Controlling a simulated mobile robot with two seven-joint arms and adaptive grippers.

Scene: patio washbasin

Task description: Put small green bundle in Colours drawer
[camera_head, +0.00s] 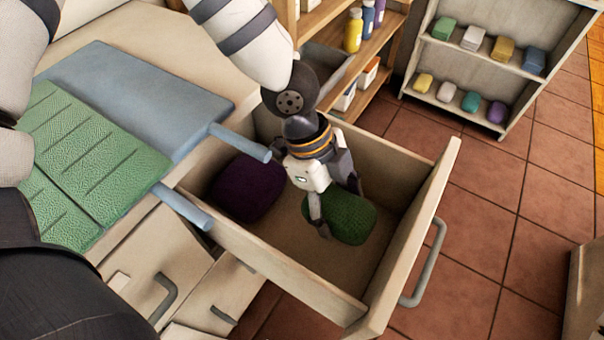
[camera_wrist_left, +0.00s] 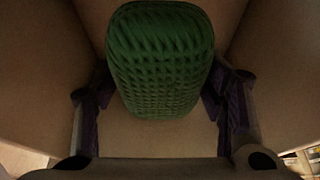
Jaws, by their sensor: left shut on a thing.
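The small green bundle (camera_head: 345,218) is a rounded, knitted-looking block inside the open drawer (camera_head: 300,272), at the drawer's handle end. My left gripper (camera_head: 335,208) reaches down into the drawer and is shut on the bundle. In the left wrist view the bundle (camera_wrist_left: 160,62) sits between the two fingers, its ribbed side facing the camera. I cannot tell whether its underside touches the drawer floor. A dark purple bundle (camera_head: 248,188) lies in the same drawer, further left and apart from the green one. I read no label on the drawer. My right gripper is not in view.
A bluish-grey pad (camera_head: 135,95) and a green mat (camera_head: 85,160) lie on the counter at left. Two blue bars (camera_head: 240,142) stick out beside the drawer. A shelf (camera_head: 480,65) with several coloured blocks stands at the back right. Tiled floor (camera_head: 500,230) is clear at right.

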